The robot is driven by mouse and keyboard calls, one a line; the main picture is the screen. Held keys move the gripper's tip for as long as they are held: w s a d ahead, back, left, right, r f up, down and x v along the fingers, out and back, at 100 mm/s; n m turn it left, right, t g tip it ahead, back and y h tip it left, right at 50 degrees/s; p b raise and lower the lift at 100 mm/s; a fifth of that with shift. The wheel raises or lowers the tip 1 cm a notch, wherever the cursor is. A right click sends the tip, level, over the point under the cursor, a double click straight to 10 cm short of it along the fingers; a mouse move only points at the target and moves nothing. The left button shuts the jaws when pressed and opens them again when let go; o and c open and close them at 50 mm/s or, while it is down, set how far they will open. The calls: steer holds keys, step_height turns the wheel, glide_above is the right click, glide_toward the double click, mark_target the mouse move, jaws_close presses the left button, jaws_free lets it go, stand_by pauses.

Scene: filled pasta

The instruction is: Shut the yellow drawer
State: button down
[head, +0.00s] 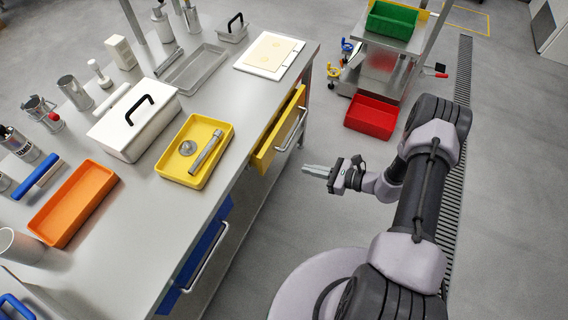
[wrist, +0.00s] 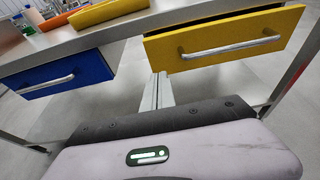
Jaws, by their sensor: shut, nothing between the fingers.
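The yellow drawer (head: 278,132) sits under the table top on the table's right side and stands partly open. Its front has a long metal bar handle. In the wrist view the yellow drawer (wrist: 224,40) is at the upper right, with a dark gap above its front panel. My gripper (head: 304,169) is shut and empty, in the air out from the drawer front and apart from the handle. The fingertips point left, toward the table.
A blue drawer (head: 201,250) with a metal handle is nearer in the same table; it also shows in the wrist view (wrist: 62,76). A yellow tray (head: 163,169) lies on the table top. A red bin (head: 371,113) and a cart stand beyond my arm. Open floor surrounds my gripper.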

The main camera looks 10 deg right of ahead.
mark_target(266, 158)
steer(key=b+x, duration=0.1)
steer(key=x, duration=0.3)
steer(key=b+x, duration=0.1)
steer(key=x, duration=0.3)
steer(key=b+x, duration=0.1)
steer(key=x, duration=0.3)
steer(key=shift+w+a+r+b, duration=0.2)
steer(key=shift+a+r+b, duration=0.05)
steer(key=shift+a+b, duration=0.15)
steer(key=shift+w+a+r, duration=0.1)
steer(key=shift+w+a, duration=0.15)
steer(key=shift+a, duration=0.1)
